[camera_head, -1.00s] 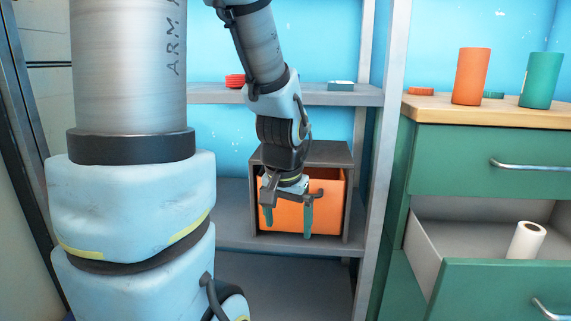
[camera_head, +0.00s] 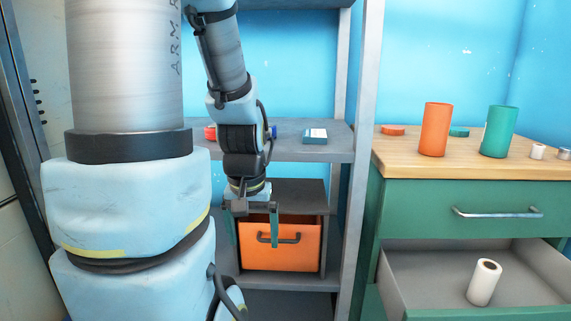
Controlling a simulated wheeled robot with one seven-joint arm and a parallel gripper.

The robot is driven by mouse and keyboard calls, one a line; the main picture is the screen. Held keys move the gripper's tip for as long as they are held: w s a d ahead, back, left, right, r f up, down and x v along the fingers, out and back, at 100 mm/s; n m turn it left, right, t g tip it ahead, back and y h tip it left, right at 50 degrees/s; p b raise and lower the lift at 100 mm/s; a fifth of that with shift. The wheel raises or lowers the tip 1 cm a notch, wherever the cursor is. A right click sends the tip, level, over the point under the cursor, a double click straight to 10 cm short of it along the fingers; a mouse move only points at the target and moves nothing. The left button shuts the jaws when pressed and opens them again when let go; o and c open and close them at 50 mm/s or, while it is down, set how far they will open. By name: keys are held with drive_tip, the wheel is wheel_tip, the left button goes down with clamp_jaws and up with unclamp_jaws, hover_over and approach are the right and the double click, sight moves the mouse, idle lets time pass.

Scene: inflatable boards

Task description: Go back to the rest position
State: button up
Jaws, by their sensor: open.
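My gripper (camera_head: 255,238) hangs from my arm with its fingers pointing down. The two fingers are apart and nothing shows between them. It is in front of the orange drawer box (camera_head: 296,257) with a dark handle, which sits in a grey housing on the lower shelf. The gripper covers the left part of that box in this view. How far the fingers are from the box front I cannot tell.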

wheel_tip(320, 180, up, 21)
drive_tip(key=p, duration=1.8)
drive_tip(key=shift+f, duration=0.15)
